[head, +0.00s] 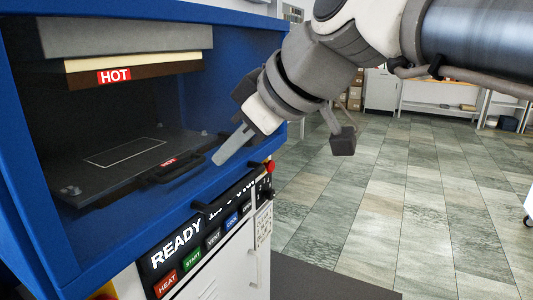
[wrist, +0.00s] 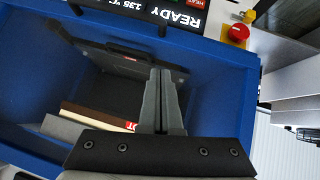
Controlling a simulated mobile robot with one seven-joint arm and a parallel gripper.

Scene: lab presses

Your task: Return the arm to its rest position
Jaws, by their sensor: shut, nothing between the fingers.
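My gripper (head: 231,145) is at the end of my raised arm, in front of the right side of the press's open mouth in the head view. Its fingers are pressed together and hold nothing. In the wrist view the shut fingers (wrist: 161,78) point toward the front of the press. The blue press (head: 259,75) stands open. Inside, a dark lower platen (head: 110,178) carries a handle (head: 178,168) marked HOT. A brown and grey upper platen (head: 130,38) hangs above it, also marked HOT. I cannot judge the exact gap between the fingers and the blue frame.
Below the chamber, the panel display (head: 175,248) reads READY, with a row of coloured buttons beneath it. A red knob (head: 269,166) sits at the panel's right end. The tiled floor (head: 400,215) to the right is clear. A bench (head: 450,105) and a white cabinet (head: 381,90) stand far back.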

